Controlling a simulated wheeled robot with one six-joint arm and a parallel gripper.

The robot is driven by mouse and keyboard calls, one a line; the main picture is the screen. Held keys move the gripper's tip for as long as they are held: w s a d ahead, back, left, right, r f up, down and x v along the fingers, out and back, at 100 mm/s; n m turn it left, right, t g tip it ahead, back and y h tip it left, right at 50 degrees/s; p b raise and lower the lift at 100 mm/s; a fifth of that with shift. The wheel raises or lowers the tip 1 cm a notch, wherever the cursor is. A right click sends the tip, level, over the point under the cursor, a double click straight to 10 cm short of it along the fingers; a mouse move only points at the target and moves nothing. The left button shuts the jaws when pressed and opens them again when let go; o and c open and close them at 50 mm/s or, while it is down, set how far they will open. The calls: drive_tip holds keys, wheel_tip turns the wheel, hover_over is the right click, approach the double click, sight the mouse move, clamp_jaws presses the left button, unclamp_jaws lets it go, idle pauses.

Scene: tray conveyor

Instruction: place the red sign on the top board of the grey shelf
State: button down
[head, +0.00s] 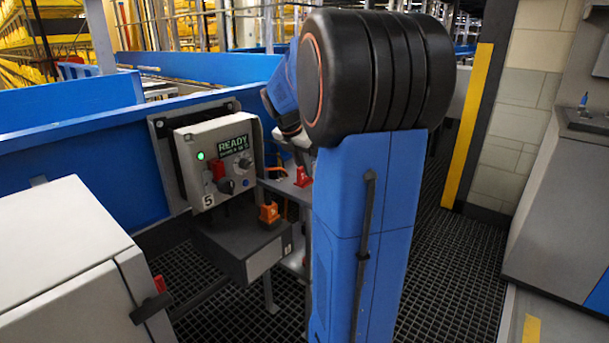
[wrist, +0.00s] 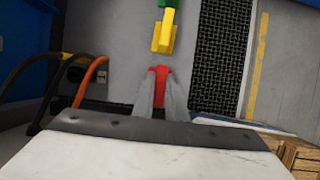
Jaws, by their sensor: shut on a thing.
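My gripper (wrist: 160,80) points down in the wrist view and is shut on the red sign (wrist: 161,72), whose red end shows between the fingertips. In the head view the red sign (head: 301,177) shows just left of my blue arm, at the top board of the grey shelf (head: 282,187). I cannot tell whether it touches the board. My fingers are mostly hidden there by my own arm. In the wrist view a grey surface (wrist: 115,60), apparently the board, lies beneath.
A yellow piece (wrist: 163,34) and a green piece (wrist: 166,18) lie just beyond the red sign. An orange cable (wrist: 90,78) and a black cable (wrist: 25,66) run at the left. A control box reading READY (head: 217,160) is left of the shelf.

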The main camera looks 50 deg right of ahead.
drive_tip(key=shift+f, duration=1.25)
drive_tip(key=shift+f, duration=0.15)
drive_tip(key=c, duration=1.8)
unclamp_jaws()
drive_tip(key=shift+o, duration=0.2)
drive_tip(key=v, duration=1.2)
drive_tip(key=s+a+f+m+t+y, duration=0.1)
drive_tip(key=s+a+f+m, duration=0.4)
drive_tip(key=a, duration=0.5)
drive_tip(key=s+a+f+m+t+y, duration=0.2)
drive_tip(key=s+a+f+m, duration=0.3)
drive_tip(key=a, duration=0.5)
drive_tip(key=s+a+f+m+t+y, duration=0.1)
drive_tip(key=s+a+f+m, duration=0.3)
drive_tip(key=s+a+m, duration=0.4)
drive_tip(key=s+a, duration=0.2)
drive_tip(key=a, duration=0.1)
drive_tip(key=shift+s+f+m+y, duration=0.3)
drive_tip(key=shift+f+m, duration=0.1)
